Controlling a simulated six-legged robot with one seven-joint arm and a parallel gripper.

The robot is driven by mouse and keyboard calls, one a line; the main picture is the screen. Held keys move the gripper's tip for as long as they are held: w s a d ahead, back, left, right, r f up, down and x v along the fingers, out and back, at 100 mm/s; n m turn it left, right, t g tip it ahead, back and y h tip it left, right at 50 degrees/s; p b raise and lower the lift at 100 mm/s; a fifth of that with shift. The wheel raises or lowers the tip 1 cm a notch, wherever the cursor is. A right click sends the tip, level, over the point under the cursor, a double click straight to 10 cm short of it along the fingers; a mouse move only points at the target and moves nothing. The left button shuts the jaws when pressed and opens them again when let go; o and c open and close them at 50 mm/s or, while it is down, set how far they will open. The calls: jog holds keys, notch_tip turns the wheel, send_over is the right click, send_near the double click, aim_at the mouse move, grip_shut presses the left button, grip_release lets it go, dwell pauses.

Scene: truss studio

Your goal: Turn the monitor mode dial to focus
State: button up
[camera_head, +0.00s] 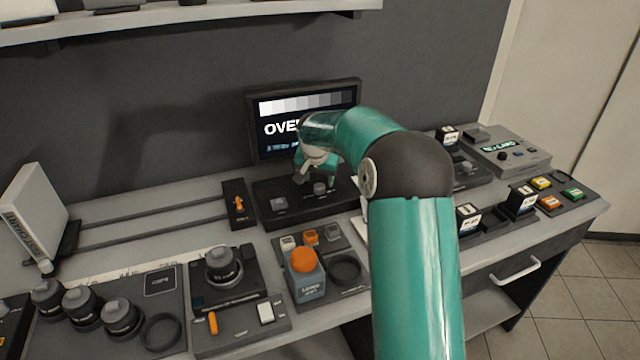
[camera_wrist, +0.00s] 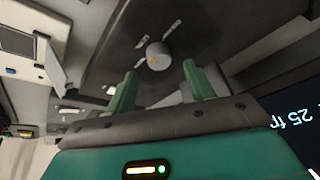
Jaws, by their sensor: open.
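The monitor (camera_head: 262,145) stands at the back of the desk, with a grey scale bar and the partly hidden letters "OVE" on its screen. Below it is a dark control panel (camera_head: 290,217) carrying a small round grey dial (camera_head: 320,188). My gripper (camera_head: 306,175) is above this panel, partly hidden by my arm. In the wrist view its green fingers (camera_wrist: 160,68) are apart, with the dial seen between and just beyond their tips. Contact cannot be told.
A slider with an orange knob (camera_head: 239,204) is further left. An orange-topped blue box (camera_head: 305,262) and a lens (camera_head: 222,265) stand in front. A device with coloured buttons (camera_head: 550,202) is at right.

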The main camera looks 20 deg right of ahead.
aim_at(320, 185)
jog(key=shift+x, duration=1.85)
jog(key=shift+s, duration=0.1)
jog(key=shift+c, duration=0.2)
jog(key=c, duration=0.9)
